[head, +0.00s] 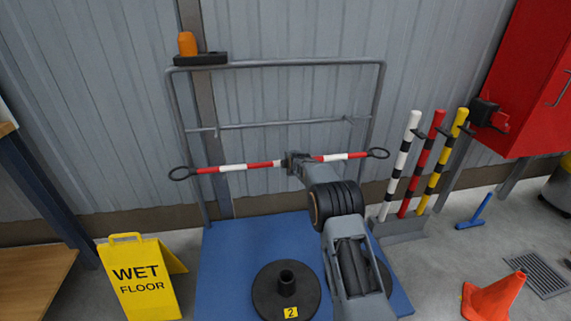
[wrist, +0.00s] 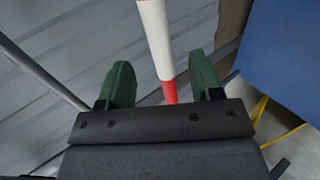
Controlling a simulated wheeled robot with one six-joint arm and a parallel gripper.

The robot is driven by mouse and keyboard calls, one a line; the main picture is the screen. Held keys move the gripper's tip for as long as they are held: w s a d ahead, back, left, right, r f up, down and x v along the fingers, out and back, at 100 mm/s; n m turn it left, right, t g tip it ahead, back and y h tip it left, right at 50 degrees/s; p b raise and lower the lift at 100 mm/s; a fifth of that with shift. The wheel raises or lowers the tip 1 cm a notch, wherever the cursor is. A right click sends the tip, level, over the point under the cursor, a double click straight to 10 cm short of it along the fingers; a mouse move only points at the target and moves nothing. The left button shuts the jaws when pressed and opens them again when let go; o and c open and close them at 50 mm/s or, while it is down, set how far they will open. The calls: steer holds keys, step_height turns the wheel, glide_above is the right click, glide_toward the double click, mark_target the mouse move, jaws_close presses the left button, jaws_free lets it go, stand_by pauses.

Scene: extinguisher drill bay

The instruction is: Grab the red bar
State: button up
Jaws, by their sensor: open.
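A red-and-white striped bar (head: 250,165) with a black ring at each end lies roughly level in front of a grey tube frame. What bears it is not clear. My gripper (head: 297,159) is at the bar's middle and hides part of it. In the wrist view, my gripper's green fingers (wrist: 161,66) are open, one on each side of the bar (wrist: 155,35), with a gap to each finger. A red post with black bands (head: 422,164) stands upright between a white post (head: 401,165) and a yellow post (head: 443,162) in a stand at right.
The grey tube frame (head: 280,64) stands behind a blue platform (head: 225,260) with black weight discs (head: 268,298). A yellow wet-floor sign (head: 140,283) is at left. A red cabinet (head: 530,80) hangs at right, above an orange cone (head: 492,298) and a blue-handled tool (head: 476,213).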

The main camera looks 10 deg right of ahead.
steer(key=shift+b+x, duration=0.6)
steer(key=shift+x, duration=2)
steer(key=shift+w, duration=0.1)
steer(key=shift+c, duration=0.3)
steer(key=shift+r, duration=0.15)
jaws_close()
